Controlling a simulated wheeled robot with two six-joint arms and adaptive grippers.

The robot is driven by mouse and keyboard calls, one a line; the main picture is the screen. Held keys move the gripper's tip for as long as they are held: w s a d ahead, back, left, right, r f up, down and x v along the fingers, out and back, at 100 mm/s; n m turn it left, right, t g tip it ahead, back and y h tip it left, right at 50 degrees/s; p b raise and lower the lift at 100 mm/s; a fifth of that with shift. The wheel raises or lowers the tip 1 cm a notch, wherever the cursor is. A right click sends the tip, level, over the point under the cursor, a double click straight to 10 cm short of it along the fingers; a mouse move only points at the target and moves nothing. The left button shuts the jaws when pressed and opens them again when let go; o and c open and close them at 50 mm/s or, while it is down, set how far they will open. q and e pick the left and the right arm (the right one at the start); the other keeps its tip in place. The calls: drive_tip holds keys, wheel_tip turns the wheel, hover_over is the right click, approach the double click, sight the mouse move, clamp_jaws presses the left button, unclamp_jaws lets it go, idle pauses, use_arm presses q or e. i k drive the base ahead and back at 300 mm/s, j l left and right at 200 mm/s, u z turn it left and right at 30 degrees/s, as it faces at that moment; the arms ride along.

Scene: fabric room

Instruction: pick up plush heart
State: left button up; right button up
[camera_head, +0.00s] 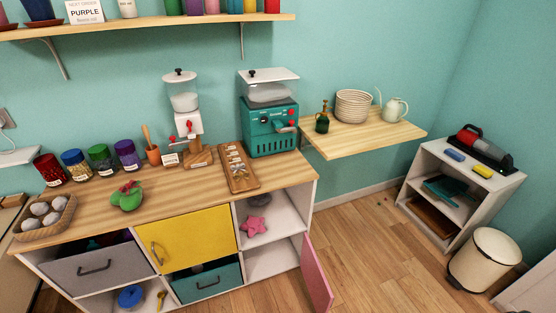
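I cannot make out a plush heart in the head view. A pink star-shaped item (254,226), perhaps soft, lies in the open upper right compartment of the cabinet (311,186). A dark grey rounded item (259,200) sits behind it. The grey drawer (97,272) at the left and the teal drawer (208,282) at the bottom show some contents at their tops, too small to identify. Neither of my grippers is in view.
A pink door (317,275) stands open at the cabinet's right, beside clear wooden floor (365,255). The yellow door (186,239) is shut. Jars, a green dish (127,200) and machines stand on the counter. A cream bin (484,260) and white shelf unit (455,220) stand right.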

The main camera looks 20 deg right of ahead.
sight(134, 193)
drive_tip(key=l+u, duration=0.15)
drive_tip(key=l, duration=0.6)
drive_tip(key=l+u, duration=0.1)
drive_tip(key=l, duration=0.6)
drive_tip(key=k+l+u, duration=0.15)
drive_tip(key=l, duration=0.6)
drive_tip(key=l+u, duration=0.15)
drive_tip(key=l, duration=0.6)
drive_tip(key=j+u, duration=0.1)
drive_tip(key=j, duration=0.5)
drive_tip(key=i+j, duration=0.15)
drive_tip(key=j, duration=0.45)
drive_tip(key=j+u, duration=0.15)
drive_tip(key=j, duration=0.45)
drive_tip(key=i+j, duration=0.15)
drive_tip(key=j, duration=0.4)
drive_tip(key=j+u, duration=0.05)
